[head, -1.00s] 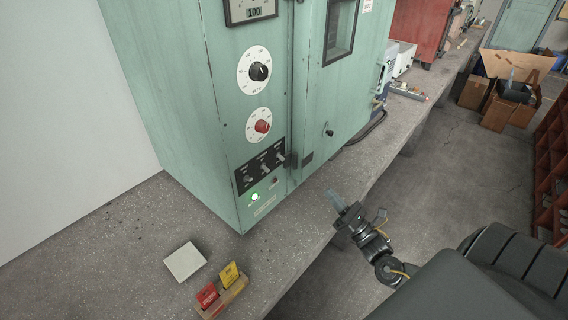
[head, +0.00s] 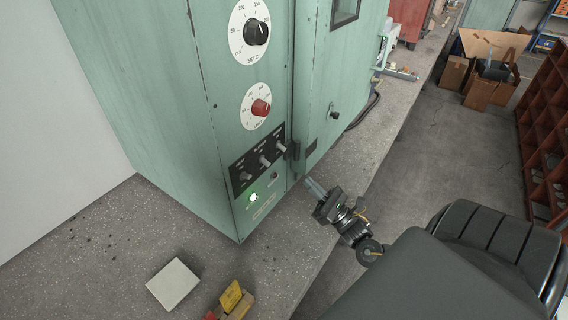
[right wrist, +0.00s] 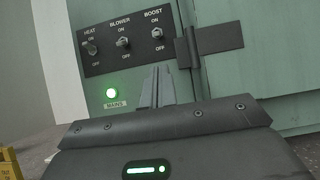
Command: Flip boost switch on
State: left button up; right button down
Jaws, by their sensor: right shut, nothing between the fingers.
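The boost switch (right wrist: 157,33) is the rightmost of three toggles on a black panel (right wrist: 107,44), with ON marked above it and OFF below. In the head view the boost switch (head: 280,147) is small, on the lower front of the green oven. I cannot clearly tell which way its lever points. My right gripper (head: 311,187) is shut and empty, in front of the oven and below and to the right of the switch. In the right wrist view its fingertips (right wrist: 157,78) show below the switch, apart from it. My left gripper is not in view.
The blower switch (right wrist: 123,42) and heat switch (right wrist: 90,47) sit left of boost. A dark hinge or latch (right wrist: 210,40) sticks out just right of the panel. A green mains lamp (right wrist: 112,93) is lit. A white block (head: 173,284) lies on the bench.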

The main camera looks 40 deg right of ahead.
jog(key=shift+s+r, duration=0.15)
jog(key=shift+s, duration=0.1)
jog(key=p, duration=0.3)
send_near(277, 147)
jog(key=x, duration=0.4)
jog(key=shift+w+d+f, duration=0.25)
jog(key=shift+w, duration=0.15)
jog(key=shift+w+a+r+p, duration=0.25)
jog(key=shift+w+p, duration=0.1)
jog(key=shift+w, duration=0.15)
jog(key=shift+d, duration=0.1)
